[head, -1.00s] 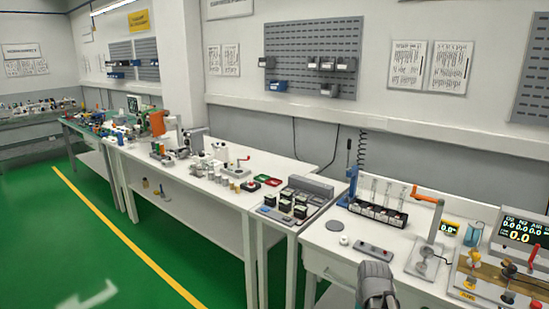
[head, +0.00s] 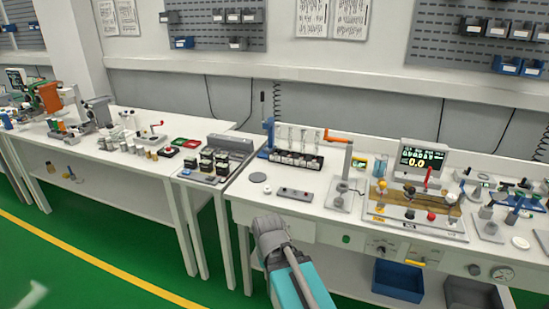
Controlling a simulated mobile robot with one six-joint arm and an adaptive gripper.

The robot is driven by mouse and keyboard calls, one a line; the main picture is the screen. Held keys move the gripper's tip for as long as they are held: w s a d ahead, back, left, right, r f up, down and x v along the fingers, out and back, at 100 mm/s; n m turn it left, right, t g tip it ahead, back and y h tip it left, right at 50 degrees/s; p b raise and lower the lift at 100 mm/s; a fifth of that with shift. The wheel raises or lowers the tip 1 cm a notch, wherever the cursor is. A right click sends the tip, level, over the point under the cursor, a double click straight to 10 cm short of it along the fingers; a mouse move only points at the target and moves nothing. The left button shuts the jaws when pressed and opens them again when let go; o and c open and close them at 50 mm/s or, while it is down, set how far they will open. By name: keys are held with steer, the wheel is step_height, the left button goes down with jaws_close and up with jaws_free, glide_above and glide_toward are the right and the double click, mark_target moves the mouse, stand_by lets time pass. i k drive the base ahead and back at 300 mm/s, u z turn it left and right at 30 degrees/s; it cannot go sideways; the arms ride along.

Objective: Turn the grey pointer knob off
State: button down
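The front panel under the right-hand bench carries several small controls. A small dark pointer-like knob (head: 382,249) sits on a pale plate there, and a round grey knob (head: 474,269) is farther right beside a gauge. They are too small for me to tell for sure which is the grey pointer knob or how it is turned. Part of my own arm, grey with a teal section, rises at the bottom middle of the head view, left of these controls. My gripper's fingers do not show.
A green button (head: 346,239) and a yellow fitting (head: 418,262) share the panel. A blue bin (head: 398,280) stands below it. The bench top holds a display unit (head: 423,158), a crank stand (head: 341,196) and a vial rack (head: 290,159). Green floor (head: 110,270) is free at lower left.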

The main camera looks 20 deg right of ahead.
mark_target(381, 249)
steer(key=z, duration=1.15)
steer(key=k, duration=0.45)
steer(key=z, duration=0.2)
steer(key=i, duration=0.5)
steer(key=u, duration=0.05)
